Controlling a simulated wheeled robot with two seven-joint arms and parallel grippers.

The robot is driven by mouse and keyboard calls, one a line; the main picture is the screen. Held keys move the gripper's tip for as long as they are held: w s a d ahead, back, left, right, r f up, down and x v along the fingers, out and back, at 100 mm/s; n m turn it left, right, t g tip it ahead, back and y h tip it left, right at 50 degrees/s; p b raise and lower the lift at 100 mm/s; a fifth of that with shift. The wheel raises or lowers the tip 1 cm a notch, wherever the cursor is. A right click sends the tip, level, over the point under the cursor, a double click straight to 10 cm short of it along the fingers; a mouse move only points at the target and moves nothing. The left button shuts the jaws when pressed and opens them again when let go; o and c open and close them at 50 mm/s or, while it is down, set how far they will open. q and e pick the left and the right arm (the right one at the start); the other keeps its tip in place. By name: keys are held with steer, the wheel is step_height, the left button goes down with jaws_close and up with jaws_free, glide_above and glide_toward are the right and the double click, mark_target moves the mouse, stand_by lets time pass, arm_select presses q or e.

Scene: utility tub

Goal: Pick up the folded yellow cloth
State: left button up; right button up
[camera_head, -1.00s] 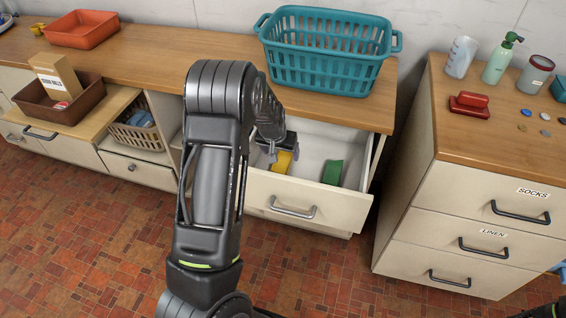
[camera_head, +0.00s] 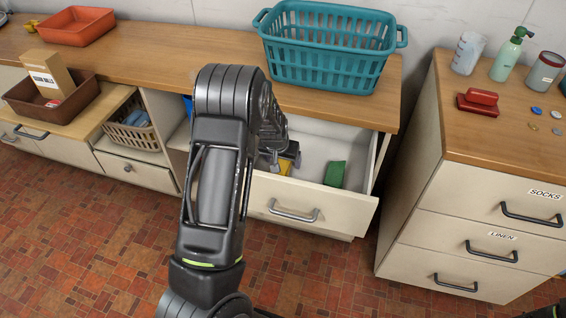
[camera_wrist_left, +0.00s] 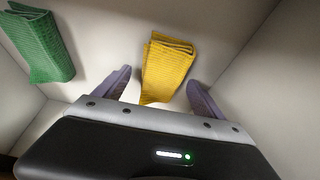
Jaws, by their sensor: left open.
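The folded yellow cloth (camera_wrist_left: 167,68) lies in the open drawer (camera_head: 318,205). In the head view only a small part of the yellow cloth (camera_head: 285,169) shows, the rest hidden by my left gripper. My left gripper (camera_wrist_left: 158,88) is open, with one finger on each side of the cloth's near end in the wrist view. I cannot tell whether the fingers touch it. In the head view my left gripper (camera_head: 276,163) reaches down into the drawer. My right gripper is not in view.
A folded green cloth (camera_head: 335,174) lies in the same drawer, right of the yellow one. The drawer walls stand close around the gripper. A teal basket (camera_head: 325,70) sits on the counter (camera_head: 170,62) above. A drawer cabinet (camera_head: 470,180) stands to the right.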

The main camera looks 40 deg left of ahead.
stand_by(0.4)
arm_select(q)
steer(key=c, duration=1.5)
steer(key=shift+o, duration=0.2)
steer(key=shift+r, duration=0.15)
step_height(320, 180, up, 10)
steer(key=shift+f, duration=0.1)
